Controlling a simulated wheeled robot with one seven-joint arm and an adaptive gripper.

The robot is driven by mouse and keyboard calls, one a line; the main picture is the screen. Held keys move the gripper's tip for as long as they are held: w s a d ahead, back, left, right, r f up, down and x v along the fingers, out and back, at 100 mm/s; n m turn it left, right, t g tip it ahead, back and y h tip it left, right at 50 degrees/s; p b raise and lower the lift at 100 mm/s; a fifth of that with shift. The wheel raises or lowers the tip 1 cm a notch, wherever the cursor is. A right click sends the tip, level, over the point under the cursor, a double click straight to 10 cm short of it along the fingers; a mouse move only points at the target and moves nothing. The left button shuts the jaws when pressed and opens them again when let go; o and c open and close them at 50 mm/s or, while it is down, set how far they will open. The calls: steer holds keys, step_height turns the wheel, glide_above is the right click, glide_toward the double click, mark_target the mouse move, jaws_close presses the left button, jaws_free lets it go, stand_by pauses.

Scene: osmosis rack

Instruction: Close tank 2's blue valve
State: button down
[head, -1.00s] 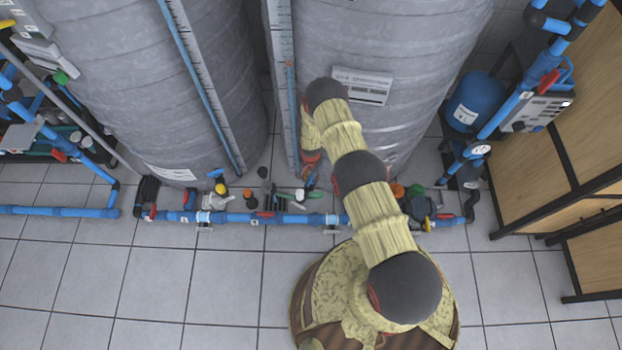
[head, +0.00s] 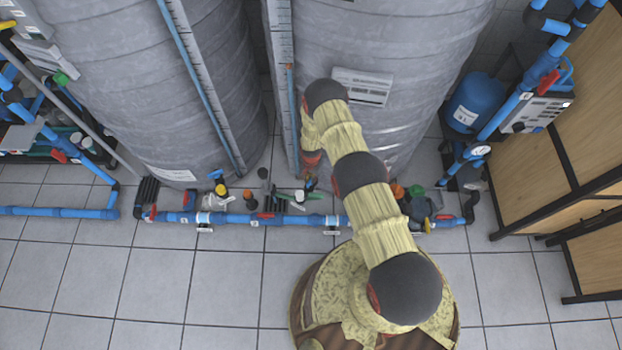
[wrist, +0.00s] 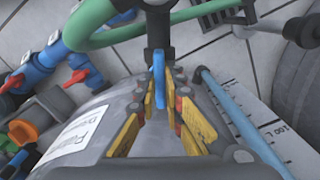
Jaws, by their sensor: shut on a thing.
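In the wrist view a blue valve handle (wrist: 158,66) sits on a dark valve body (wrist: 157,30), edge-on to the camera. My gripper (wrist: 160,88) has yellow fingers, and their tips are closed around the lower part of the handle. In the head view my gripper (head: 310,181) is low at the foot of the right grey tank (head: 415,60), beside its level scale. My arm and gripper hide the held handle there. Another blue-handled valve (head: 216,175) stands at the foot of the left tank (head: 130,80).
A blue floor pipe (head: 285,219) with red-handled valves runs in front of the tanks. A green hose (wrist: 95,22) crosses close above the fingers in the wrist view. A thin light-blue tube (wrist: 235,115) runs at right. Tiled floor (head: 150,280) is clear in front.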

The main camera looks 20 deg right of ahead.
steer(key=shift+m, duration=0.3)
steer(key=m, duration=1.7)
steer(key=shift+m, duration=0.3)
stand_by(0.5)
steer(key=c, duration=1.9)
jaws_free()
step_height(320, 180, up, 12)
